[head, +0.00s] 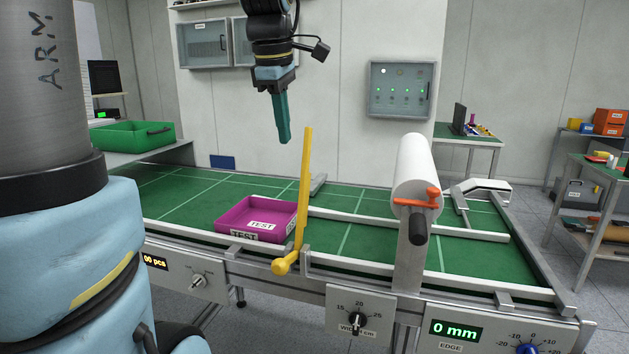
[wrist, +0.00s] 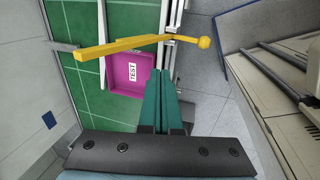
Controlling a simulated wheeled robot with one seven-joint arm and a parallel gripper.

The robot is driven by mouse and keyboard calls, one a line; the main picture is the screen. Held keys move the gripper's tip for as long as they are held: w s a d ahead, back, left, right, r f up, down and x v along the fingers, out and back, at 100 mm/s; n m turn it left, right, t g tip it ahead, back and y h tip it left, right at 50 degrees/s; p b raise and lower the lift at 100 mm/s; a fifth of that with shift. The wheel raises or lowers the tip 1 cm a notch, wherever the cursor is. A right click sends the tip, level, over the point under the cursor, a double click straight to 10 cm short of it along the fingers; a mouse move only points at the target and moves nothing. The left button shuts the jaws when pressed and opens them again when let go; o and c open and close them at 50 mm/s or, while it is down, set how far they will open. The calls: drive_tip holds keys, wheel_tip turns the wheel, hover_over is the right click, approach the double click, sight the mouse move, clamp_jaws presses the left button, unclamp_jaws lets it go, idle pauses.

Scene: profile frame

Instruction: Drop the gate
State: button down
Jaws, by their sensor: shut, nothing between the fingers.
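The gate is a yellow bar (head: 304,190) that stands nearly upright at the front rail of the green table, with a yellow ball knob (head: 281,267) at its lower end. In the wrist view the yellow bar (wrist: 120,46) runs across the upper part, its ball knob (wrist: 204,43) to the right. My gripper (head: 285,140) has teal fingers, shut and empty. The fingers also show in the wrist view (wrist: 163,75).
A magenta TEST tray (head: 262,207) sits on the green table (head: 190,205) left of the bar. A white roll (head: 414,165) with an orange lever (head: 417,200) stands to the right. Rails (head: 420,225) cross the table. A green bin (head: 130,135) is at the back left.

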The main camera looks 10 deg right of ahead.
drive_tip(key=shift+d+f, duration=0.1)
drive_tip(key=shift+w+d+f+p, duration=0.55)
drive_tip(key=shift+w+f, duration=0.4)
drive_tip(key=shift+f, duration=0.85)
drive_tip(key=shift+w+d+f+p, duration=0.4)
drive_tip(key=shift+w+f+p, duration=0.4)
drive_tip(key=shift+f, duration=1)
drive_tip(key=shift+w+d+f+p, duration=0.5)
drive_tip(key=shift+w+f, duration=0.55)
drive_tip(key=shift+f, duration=0.75)
drive_tip(key=shift+w, duration=0.1)
